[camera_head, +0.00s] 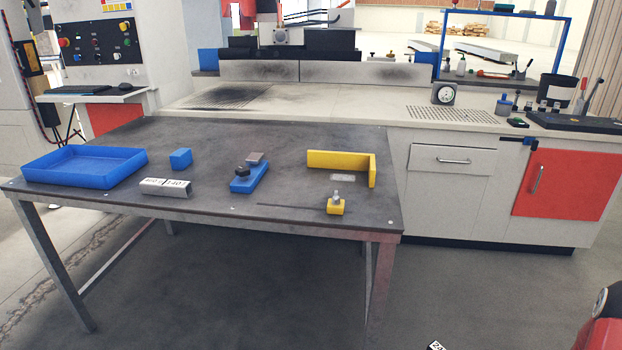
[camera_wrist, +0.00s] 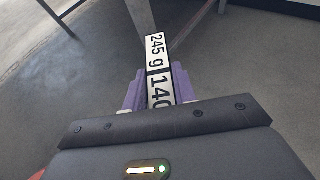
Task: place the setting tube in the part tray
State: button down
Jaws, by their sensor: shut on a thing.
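My gripper (camera_wrist: 157,88) is shut on a long narrow part, taken as the setting tube (camera_wrist: 156,50), with black-on-white labels reading "245 g" and "140" before the text is cut off. The purple fingers are on either side of it, and it points away from the wrist, above the floor. In the head view only a labelled end of the held tube (camera_head: 436,346) shows at the bottom edge, clear of the table. The blue part tray (camera_head: 84,180) lies at the table's left end and looks empty.
On the grey table (camera_head: 215,150) are a labelled grey block (camera_head: 165,187), a blue cube (camera_head: 181,158), a blue fixture (camera_head: 249,178), a yellow angle stop (camera_head: 340,160) and a small yellow block (camera_head: 335,206). A white cabinet (camera_head: 449,185) stands right behind it.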

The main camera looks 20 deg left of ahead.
aim_at(80, 170)
jog(key=u, duration=2.45)
jog(key=i+j+u, duration=0.1)
jog(key=u, duration=0.35)
jog(key=i+u, duration=0.15)
jog(key=u, duration=0.35)
jog(key=i+u, duration=0.1)
jog(key=u, duration=0.4)
jog(key=i+l, duration=0.2)
jog(key=i, duration=0.4)
jog(key=i+l, duration=0.2)
jog(key=i, duration=0.4)
jog(key=i+l, duration=0.2)
jog(key=i, duration=0.4)
jog(key=i+z, duration=0.1)
jog(key=z, duration=0.85)
jog(key=i+j+z, duration=0.15)
jog(key=z, duration=0.35)
jog(key=j+z, duration=0.1)
jog(key=z, duration=0.35)
